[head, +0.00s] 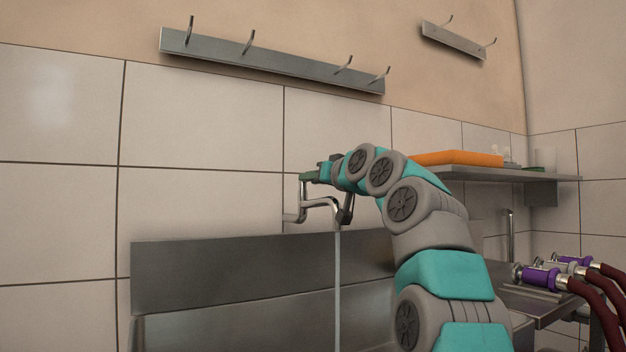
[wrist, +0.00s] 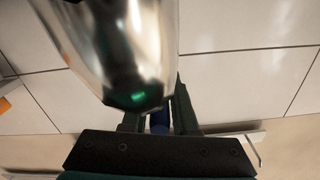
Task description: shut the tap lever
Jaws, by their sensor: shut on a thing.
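The chrome tap (head: 320,203) is mounted on the tiled wall above a steel sink, and a stream of water (head: 338,290) runs down from it. My gripper (head: 309,176) is at the top of the tap, at its left side in the head view. In the wrist view my gripper (wrist: 159,118) has its dark fingers shut on a small blue part (wrist: 160,122), which looks like the tap lever. The shiny chrome body of the tap (wrist: 125,45) fills the upper left there. The lever is mostly hidden, so its exact angle cannot be told.
A steel sink backsplash (head: 220,272) lies below the tap. A shelf (head: 500,173) with an orange item (head: 458,158) is to the right. Hoses with purple fittings (head: 540,276) are at the lower right. A hook rail (head: 270,62) is above.

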